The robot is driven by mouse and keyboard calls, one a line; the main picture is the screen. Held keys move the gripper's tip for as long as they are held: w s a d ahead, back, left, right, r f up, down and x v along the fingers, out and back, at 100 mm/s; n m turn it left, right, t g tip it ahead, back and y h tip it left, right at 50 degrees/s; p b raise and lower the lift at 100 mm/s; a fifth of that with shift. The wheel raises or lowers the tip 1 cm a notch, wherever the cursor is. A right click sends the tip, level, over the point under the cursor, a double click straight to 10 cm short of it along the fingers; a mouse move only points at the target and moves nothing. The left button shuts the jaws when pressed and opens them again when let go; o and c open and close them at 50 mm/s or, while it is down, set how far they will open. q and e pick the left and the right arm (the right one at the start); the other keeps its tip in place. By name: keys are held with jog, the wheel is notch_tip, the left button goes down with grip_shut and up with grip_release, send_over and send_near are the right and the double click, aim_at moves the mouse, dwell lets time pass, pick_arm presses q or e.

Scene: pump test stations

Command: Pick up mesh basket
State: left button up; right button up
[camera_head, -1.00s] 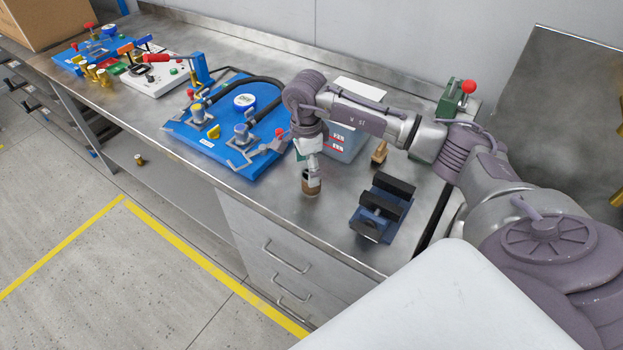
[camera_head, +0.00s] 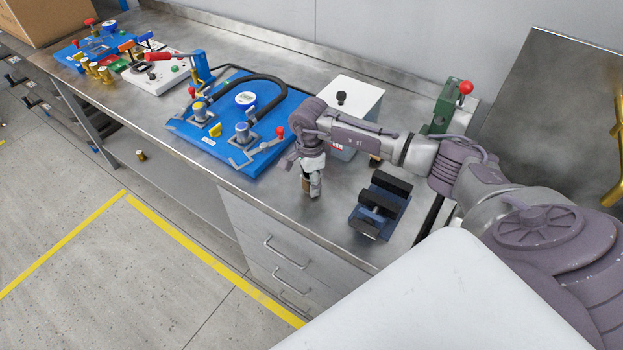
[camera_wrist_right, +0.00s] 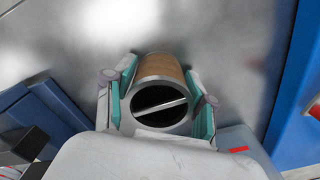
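The mesh basket is a small upright cylinder (camera_wrist_right: 160,68) with a brown side, a metal rim and a bar across its dark open top. It stands between the fingers of my right gripper (camera_wrist_right: 163,100), with one teal pad close along each side. I cannot tell whether both pads press on it. In the head view my right gripper (camera_head: 312,185) points down over the bench and partly hides the basket (camera_head: 306,185), which is at or just above the bench top. My left gripper is not in view.
A dark blue block fixture (camera_head: 380,205) stands right of the gripper. A blue pump board (camera_head: 215,142) lies to the left. A grey box with a white lid (camera_head: 350,97) stands behind. The bench's front edge is close; bare metal lies around the basket.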

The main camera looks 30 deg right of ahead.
jog(key=c, duration=0.6)
jog(key=shift+r, duration=0.15)
